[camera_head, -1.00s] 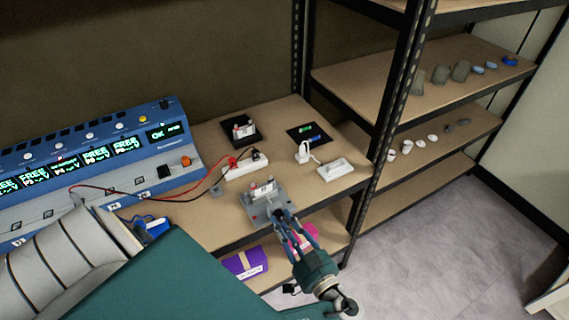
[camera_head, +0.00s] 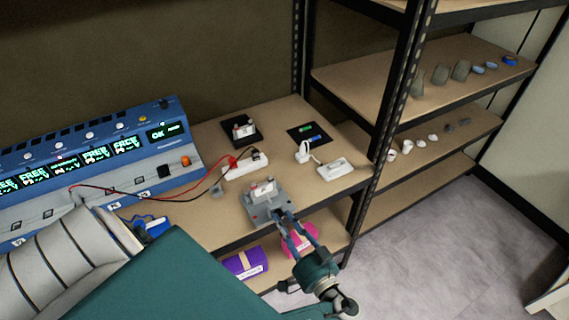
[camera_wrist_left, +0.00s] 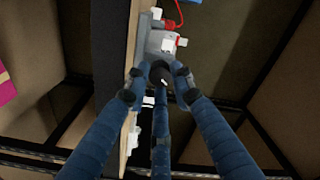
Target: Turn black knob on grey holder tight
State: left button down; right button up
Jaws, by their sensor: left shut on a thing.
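The grey holder (camera_head: 260,211) sits at the front edge of the wooden bench in the head view. It carries a small white part on top. My left gripper (camera_head: 284,216) reaches the holder's front right side from below. In the left wrist view the black knob (camera_wrist_left: 160,72) lies between the fingertips of my left gripper (camera_wrist_left: 159,78), which are shut on it. The grey holder (camera_wrist_left: 154,45) shows just beyond the knob. The fingers partly hide the knob, and the head view does not show it clearly. My right gripper is not in view.
A blue instrument (camera_head: 100,150) with lit displays stands at the left, with red and black cables running to a white block (camera_head: 246,168). A white adapter (camera_head: 336,168) lies to the right. Purple (camera_head: 246,263) and pink (camera_head: 300,240) items sit on the shelf below.

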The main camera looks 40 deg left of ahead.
pick_arm(q)
jog(key=shift+w+r, duration=0.1)
jog(key=shift+r, duration=0.05)
jog(key=c, duration=1.5)
grip_release()
jog(key=shift+d, duration=0.2)
jog(key=shift+v, duration=3.6)
jog(key=shift+o, duration=0.2)
